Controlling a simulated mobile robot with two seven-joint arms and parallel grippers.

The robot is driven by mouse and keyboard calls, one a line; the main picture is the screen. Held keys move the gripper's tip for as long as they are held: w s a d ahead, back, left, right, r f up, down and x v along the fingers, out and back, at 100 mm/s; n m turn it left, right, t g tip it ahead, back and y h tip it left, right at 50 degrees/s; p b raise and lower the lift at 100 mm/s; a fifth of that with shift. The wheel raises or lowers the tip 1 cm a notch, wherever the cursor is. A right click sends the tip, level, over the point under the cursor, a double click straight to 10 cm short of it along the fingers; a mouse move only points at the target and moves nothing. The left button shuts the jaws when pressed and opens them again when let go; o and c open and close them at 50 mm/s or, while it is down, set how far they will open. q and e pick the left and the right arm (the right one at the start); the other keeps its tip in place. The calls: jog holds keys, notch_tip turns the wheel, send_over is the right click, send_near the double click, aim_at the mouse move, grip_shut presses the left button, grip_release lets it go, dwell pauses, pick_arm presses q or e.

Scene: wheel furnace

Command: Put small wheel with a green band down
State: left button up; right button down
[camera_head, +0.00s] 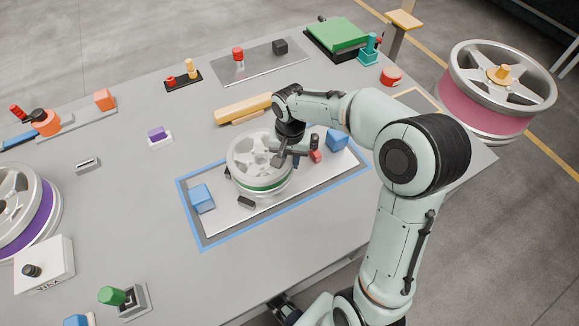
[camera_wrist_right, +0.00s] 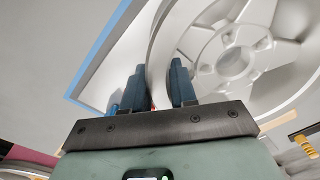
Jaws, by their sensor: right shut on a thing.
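The small wheel with a green band (camera_head: 258,150) is silver with spokes and lies flat over a light plate (camera_head: 226,222) inside a blue-outlined rectangle (camera_head: 205,243) on the table. In the wrist view the wheel's spoked face (camera_wrist_right: 235,62) fills the upper right. My right gripper (camera_head: 289,158) is at the wheel's right side, shut on its rim, with one finger on each side of the rim wall in the wrist view (camera_wrist_right: 158,75). Whether the wheel's underside fully touches the plate is hidden.
Blue blocks (camera_head: 202,198) (camera_head: 337,140) and small dark pieces stand around the wheel on the plate. A yellow bar (camera_head: 243,109) lies behind it. A purple-banded wheel (camera_head: 28,212) is at the left, a pink-banded wheel (camera_head: 490,100) at the right. Bare table lies left of the blue outline.

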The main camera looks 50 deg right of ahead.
jog(key=shift+f, duration=1.85)
jog(key=shift+f+b, duration=0.15)
jog(key=shift+b, duration=0.15)
jog(key=c, duration=0.9)
grip_release()
jog(key=shift+s+f, duration=0.1)
jog(key=shift+r, duration=0.4)
notch_tip(320, 180, up, 12)
jog(key=shift+f+p, duration=0.2)
jog(key=shift+p, duration=0.7)
